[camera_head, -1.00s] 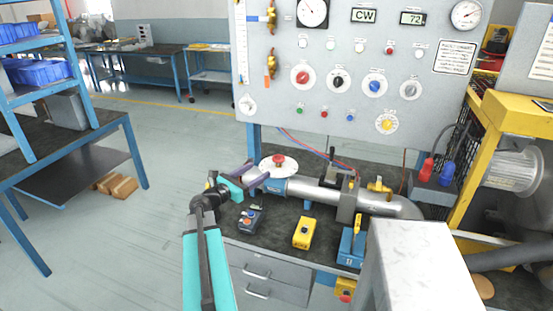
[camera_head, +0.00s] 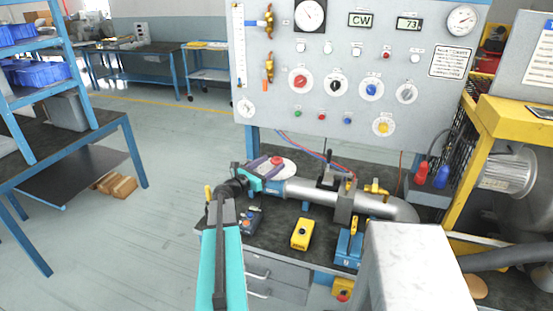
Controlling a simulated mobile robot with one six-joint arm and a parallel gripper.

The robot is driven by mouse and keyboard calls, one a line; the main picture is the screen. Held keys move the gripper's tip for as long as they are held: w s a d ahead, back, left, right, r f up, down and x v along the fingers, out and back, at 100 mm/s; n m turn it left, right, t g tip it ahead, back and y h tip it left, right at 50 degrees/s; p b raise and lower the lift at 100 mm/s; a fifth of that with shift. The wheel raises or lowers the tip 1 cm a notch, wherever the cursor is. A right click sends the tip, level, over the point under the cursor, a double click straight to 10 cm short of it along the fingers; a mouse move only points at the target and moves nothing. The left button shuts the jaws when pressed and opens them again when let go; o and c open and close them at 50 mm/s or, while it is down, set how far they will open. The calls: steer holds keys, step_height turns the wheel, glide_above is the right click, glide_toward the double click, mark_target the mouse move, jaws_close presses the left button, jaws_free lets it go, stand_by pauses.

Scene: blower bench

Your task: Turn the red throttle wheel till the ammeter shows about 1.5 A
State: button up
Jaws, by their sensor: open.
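The red throttle wheel (camera_head: 277,160) appears to be the red knob on a white disc (camera_head: 289,168) at the left end of the metal pipe on the bench. My gripper (camera_head: 266,166) is open, with its dark purple fingers over the disc's left part and close to the red knob. I cannot tell whether they touch it. Two round dial gauges are on the grey panel, a larger one (camera_head: 310,14) at the top middle and another (camera_head: 462,19) at the top right. Their labels are too small to read, so I cannot tell which is the ammeter.
The panel's displays read "CW" (camera_head: 360,20) and about 73 (camera_head: 409,23). A grey pipe (camera_head: 315,192) runs right from the disc. A grey block (camera_head: 415,255) fills the front right.

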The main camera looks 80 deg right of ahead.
mark_target(272, 163)
steer(key=shift+p+x, duration=0.6)
steer(key=shift+x, duration=1.55)
steer(key=shift+c, duration=0.2)
steer(key=c, duration=1)
